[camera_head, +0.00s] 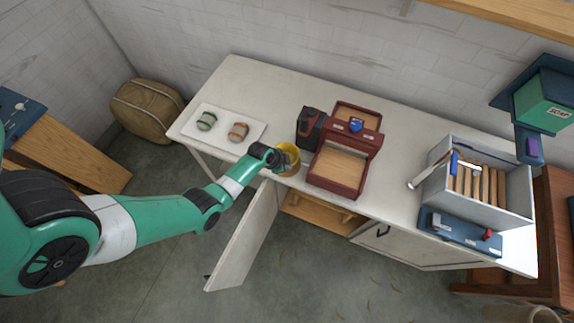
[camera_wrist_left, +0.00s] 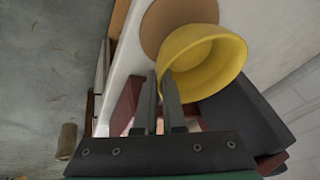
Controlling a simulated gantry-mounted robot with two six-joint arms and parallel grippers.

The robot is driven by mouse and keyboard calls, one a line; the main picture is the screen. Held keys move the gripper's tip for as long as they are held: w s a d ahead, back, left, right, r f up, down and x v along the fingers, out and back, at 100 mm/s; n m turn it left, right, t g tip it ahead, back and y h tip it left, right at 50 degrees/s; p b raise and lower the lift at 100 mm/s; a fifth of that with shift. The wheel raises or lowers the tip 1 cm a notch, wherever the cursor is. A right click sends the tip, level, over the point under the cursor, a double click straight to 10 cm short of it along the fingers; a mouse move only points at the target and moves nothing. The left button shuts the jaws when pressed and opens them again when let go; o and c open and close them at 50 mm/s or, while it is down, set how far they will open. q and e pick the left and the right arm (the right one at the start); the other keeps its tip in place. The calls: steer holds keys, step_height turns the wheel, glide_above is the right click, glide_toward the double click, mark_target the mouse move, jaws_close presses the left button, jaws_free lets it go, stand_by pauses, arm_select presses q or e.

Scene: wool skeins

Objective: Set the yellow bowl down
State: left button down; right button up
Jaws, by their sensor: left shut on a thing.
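The yellow bowl (camera_head: 291,152) is at the front edge of the white table, left of the dark red box. My left gripper (camera_head: 277,158) is shut on its rim. The left wrist view shows the bowl (camera_wrist_left: 208,58) tilted in the picture, with the two fingers (camera_wrist_left: 165,100) at its near wall. A round brown disc (camera_wrist_left: 163,22) lies on the table beside or under the bowl in that view. I cannot tell whether the bowl touches the disc or the table. My right gripper is in neither view.
A white mat (camera_head: 220,137) carries a green skein (camera_head: 206,121) and an orange-brown skein (camera_head: 238,132). A dark case (camera_head: 310,127) and the dark red box (camera_head: 337,188) stand right of the bowl. An open cabinet door (camera_head: 243,240) hangs below. A grey crate (camera_head: 512,210) stands farther right.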

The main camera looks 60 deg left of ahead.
arm_select(q)
steer(key=f+b, duration=0.2)
steer(key=f, duration=0.1)
steer(key=shift+w+a+f+b, duration=0.15)
steer(key=shift+a+f+b, duration=0.15)
steer(key=shift+a+b, duration=0.1)
steer(key=shift+f, duration=0.25)
steer(key=shift+r, duration=0.1)
steer(key=shift+f, duration=0.2)
steer(key=c, duration=1)
jaws_free()
steer(key=shift+r, duration=0.1)
steer(key=shift+r, duration=0.1)
